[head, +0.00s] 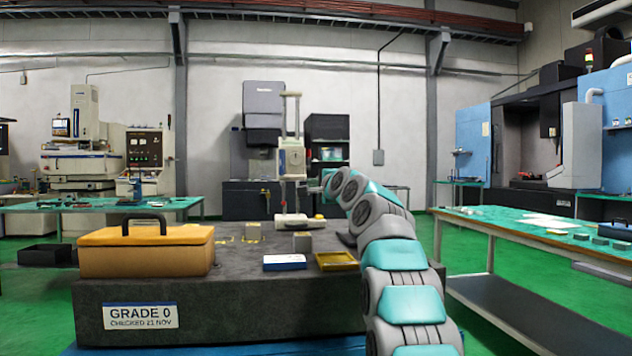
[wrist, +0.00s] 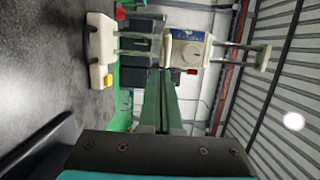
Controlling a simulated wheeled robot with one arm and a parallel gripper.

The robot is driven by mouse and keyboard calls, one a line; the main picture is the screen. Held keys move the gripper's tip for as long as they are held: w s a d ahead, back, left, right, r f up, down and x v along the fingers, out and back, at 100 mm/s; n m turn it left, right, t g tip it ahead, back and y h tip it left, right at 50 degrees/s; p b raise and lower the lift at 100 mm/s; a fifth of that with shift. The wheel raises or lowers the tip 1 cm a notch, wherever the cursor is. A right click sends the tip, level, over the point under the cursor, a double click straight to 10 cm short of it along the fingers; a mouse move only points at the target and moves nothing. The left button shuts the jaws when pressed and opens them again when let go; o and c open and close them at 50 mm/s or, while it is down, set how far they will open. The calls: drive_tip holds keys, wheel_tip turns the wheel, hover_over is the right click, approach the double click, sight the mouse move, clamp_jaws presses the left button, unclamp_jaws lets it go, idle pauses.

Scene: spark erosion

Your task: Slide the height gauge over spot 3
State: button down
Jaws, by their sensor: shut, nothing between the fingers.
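The height gauge (head: 291,162) stands upright toward the back of the dark granite plate (head: 250,300), with two columns, a cream head and a pale base (head: 292,221). In the wrist view the gauge (wrist: 188,50) appears sideways, with its base (wrist: 101,52) on the plate. My gripper (head: 316,187) is at the right of the columns, below the head. Its green fingers (wrist: 158,78) are shut together and empty, pointing toward the gauge. I cannot tell whether they touch it. Small yellow-marked spots (head: 252,233) show on the plate; their numbers are unreadable.
An orange case with a handle (head: 147,250) fills the plate's front left. A green-topped bench (head: 540,226) stands to the right.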

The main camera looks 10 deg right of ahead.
drive_tip(key=w+a+p, duration=0.3)
drive_tip(key=a, duration=0.2)
drive_tip(key=shift+w, duration=0.25)
idle(0.4)
drive_tip(key=shift+a, duration=0.1)
